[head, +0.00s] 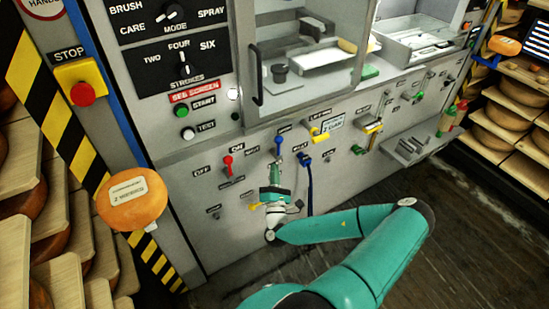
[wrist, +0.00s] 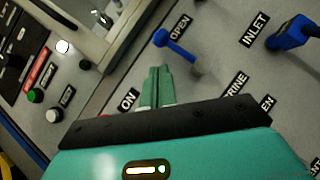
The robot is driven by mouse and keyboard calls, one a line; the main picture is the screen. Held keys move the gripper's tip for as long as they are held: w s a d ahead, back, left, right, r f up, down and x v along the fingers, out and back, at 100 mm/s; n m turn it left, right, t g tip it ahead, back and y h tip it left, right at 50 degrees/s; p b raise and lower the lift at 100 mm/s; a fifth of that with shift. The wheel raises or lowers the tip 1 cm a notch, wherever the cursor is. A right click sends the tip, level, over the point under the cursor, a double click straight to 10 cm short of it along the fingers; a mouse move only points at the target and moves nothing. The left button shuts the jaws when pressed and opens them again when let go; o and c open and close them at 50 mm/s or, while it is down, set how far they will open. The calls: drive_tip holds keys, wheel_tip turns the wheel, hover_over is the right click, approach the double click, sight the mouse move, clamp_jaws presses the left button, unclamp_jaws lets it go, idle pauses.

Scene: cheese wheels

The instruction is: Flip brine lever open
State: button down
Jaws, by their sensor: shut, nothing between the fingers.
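The BRINE label (wrist: 234,86) lies to the right of the mount, partly cut off by my gripper body. My gripper (wrist: 159,70) has its green fingers together and empty, with the tips just below the lever's knob. In the head view my gripper (head: 277,166) is just below the lever. Contact cannot be told.
A red lever (head: 228,164) is to the left. A yellow handle (head: 319,135) is further right. A glazed door (head: 305,50) is above. The floor (head: 270,270) below is clear.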

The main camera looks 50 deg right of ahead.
drive_tip(key=v, duration=0.6)
drive_tip(key=shift+s+a, duration=0.15)
drive_tip(key=shift+a, duration=0.1)
drive_tip(key=shift+f, duration=0.1)
